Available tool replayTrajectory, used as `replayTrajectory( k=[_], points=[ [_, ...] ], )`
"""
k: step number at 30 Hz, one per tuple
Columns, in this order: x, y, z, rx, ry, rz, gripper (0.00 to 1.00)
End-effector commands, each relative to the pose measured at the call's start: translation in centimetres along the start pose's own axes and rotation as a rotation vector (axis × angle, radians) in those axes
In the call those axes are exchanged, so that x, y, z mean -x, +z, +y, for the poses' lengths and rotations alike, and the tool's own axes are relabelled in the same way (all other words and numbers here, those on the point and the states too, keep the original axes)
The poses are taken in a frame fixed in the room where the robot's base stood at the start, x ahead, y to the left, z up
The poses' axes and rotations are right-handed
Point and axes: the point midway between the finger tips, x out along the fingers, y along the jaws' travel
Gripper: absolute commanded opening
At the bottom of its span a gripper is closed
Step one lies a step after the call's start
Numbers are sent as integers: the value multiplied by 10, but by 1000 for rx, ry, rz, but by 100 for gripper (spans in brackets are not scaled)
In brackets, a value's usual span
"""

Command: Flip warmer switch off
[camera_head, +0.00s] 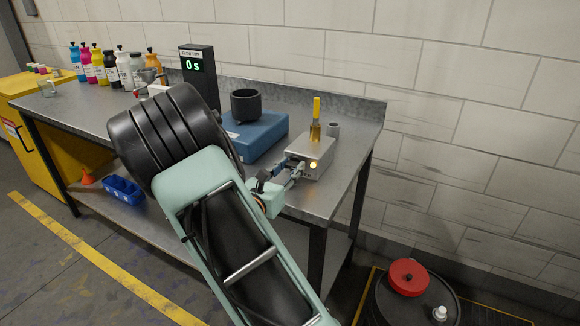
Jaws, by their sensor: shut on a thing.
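The warmer looks to be the small grey metal box (318,147) near the right end of the bench. A round yellow lamp (314,163) glows on its front face. My gripper (294,172) is at the front face, left of the lamp, shut on what seems to be the warmer switch. The switch itself is hidden by the fingers, so I cannot tell its position. My arm covers the front middle of the bench.
A blue unit (256,137) with a black cup (246,105) stands left of the box. Ink bottles (108,66) line the back left. The bench's right end is clear.

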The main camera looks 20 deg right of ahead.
Motion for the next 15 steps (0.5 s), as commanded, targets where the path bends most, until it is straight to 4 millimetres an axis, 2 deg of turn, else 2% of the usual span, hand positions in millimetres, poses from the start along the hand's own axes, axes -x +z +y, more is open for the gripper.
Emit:
replayTrajectory(
  k=[15],
  points=[
    [0,5,1,415,1,0,6]
  ],
)
